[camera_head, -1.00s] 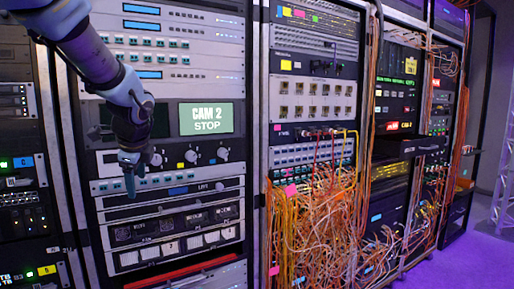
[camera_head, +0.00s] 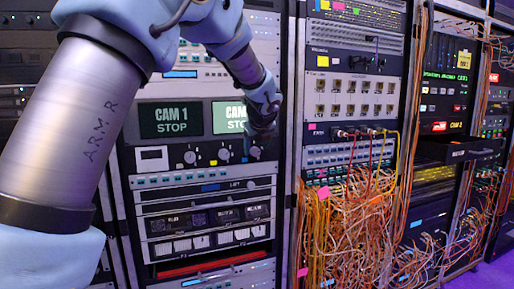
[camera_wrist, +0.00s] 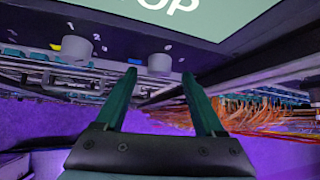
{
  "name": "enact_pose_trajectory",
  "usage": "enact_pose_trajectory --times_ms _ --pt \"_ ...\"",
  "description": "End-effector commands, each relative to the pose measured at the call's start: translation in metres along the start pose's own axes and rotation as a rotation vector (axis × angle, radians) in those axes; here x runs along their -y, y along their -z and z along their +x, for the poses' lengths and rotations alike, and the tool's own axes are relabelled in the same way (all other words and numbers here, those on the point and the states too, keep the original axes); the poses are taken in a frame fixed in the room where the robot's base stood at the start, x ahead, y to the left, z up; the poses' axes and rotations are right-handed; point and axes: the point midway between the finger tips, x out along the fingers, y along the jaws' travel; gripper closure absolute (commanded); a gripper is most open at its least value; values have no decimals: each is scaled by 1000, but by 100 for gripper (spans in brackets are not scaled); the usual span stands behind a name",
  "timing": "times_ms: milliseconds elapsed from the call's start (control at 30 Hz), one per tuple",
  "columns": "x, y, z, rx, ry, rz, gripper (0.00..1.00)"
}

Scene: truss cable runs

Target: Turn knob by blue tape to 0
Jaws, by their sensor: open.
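The blue tape (camera_wrist: 135,61) is a small patch on the dark panel, just left of a grey round knob (camera_wrist: 160,63). That knob is the rightmost of the row in the head view (camera_head: 254,153), under the CAM screens. My gripper (camera_wrist: 160,75) is open and empty. In the wrist view its two fingertips frame the knob from either side, and the knob appears just beyond them. I cannot tell whether they touch it. In the head view my gripper hides part of the panel above the knob. The knob's pointer and its number marks are not readable.
Another knob (camera_wrist: 78,48) with yellow tape (camera_wrist: 55,46) sits to the left. The CAM 1 screen (camera_head: 171,120) and a second CAM screen (camera_head: 229,117) are above. Orange cables (camera_head: 345,225) hang thickly on the rack to the right.

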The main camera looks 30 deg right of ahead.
Motion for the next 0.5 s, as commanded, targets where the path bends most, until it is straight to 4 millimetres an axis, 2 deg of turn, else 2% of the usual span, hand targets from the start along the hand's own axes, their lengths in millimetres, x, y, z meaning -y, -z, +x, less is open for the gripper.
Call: enact_pose_trajectory --times_ms 200,500 --pt "0 0 19 -1 0 -1 29" --pt "0 0 22 0 0 -2 29"
